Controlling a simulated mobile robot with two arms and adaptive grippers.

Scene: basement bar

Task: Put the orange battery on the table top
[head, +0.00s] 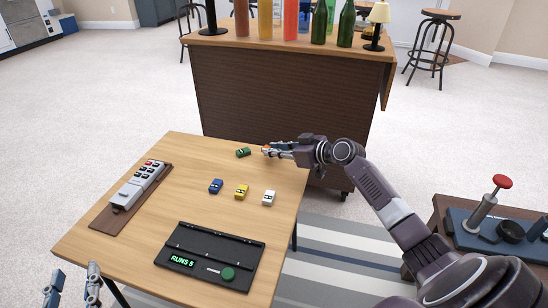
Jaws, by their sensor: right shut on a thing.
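My right gripper (271,150) is over the far right part of the wooden table top (180,160). It is shut on a small orange thing, which I take to be the orange battery (266,148); the fingers hide most of it. I cannot tell whether it touches the table.
A black device (210,256) reading "RUNS" lies near the front, and a grey keypad unit (139,186) at left. A bar counter (285,95) with bottles stands behind. A side table (440,207) is at right.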

